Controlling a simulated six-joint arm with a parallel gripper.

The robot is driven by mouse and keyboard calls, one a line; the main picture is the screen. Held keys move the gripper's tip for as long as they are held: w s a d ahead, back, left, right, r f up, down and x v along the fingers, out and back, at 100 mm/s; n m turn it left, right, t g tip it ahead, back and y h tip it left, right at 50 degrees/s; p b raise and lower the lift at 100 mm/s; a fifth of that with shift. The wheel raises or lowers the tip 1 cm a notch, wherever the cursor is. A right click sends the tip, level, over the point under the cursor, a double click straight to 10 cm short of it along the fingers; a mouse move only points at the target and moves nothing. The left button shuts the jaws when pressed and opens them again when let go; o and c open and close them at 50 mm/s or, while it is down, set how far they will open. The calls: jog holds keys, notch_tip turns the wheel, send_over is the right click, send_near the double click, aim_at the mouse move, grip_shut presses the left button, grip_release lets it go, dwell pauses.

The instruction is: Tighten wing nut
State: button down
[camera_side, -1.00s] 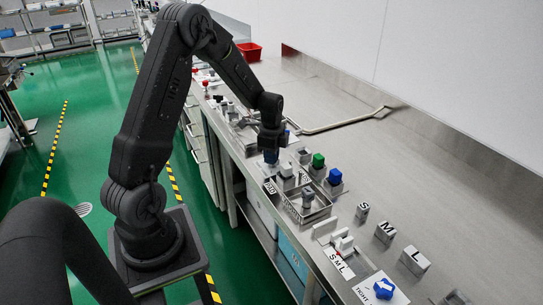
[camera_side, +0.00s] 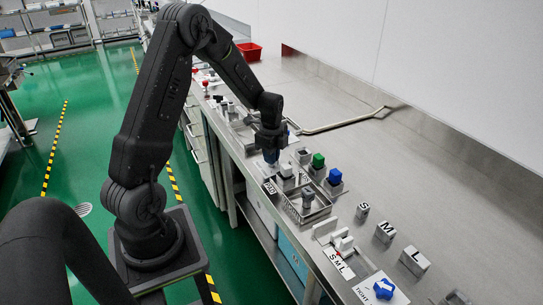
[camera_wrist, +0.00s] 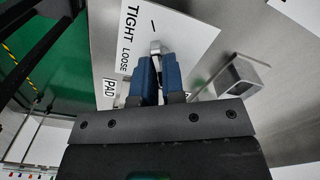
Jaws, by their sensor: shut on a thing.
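My gripper (camera_wrist: 159,62) points down with its two blue fingers shut on a small grey metal wing nut (camera_wrist: 155,45). Only the top of the nut shows beyond the fingertips; the rest is hidden between them. The nut is over a white plate (camera_wrist: 190,30) with black TIGHT and LOOSE lettering and a short black mark. In the side view my gripper (camera_side: 271,157) is low over the bench's front row of fixtures, and the nut is hidden there.
A hollow square metal block (camera_wrist: 240,75) stands close to the right of the fingers in the wrist view. The bench behind is mostly bare.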

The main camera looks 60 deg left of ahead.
jog(key=c, duration=1.2)
grip_release()
notch_tip(320, 180, up, 14)
jog(key=shift+f, duration=0.1)
jog(key=s+d+r+n+t, duration=0.2)
jog(key=s+d+n, duration=0.2)
jog(key=d, duration=0.3)
jog(key=s+d+r+n+t, duration=0.1)
jog(key=s+d+r+n, duration=0.2)
jog(key=s+d, duration=0.4)
jog(key=s+d+r+n+t, duration=0.2)
jog(key=s+d+n, duration=0.3)
jog(key=d, duration=0.3)
jog(key=shift+s+d+r+t, duration=0.3)
jog(key=shift+s+r, duration=0.25)
jog(key=shift+r, duration=0.1)
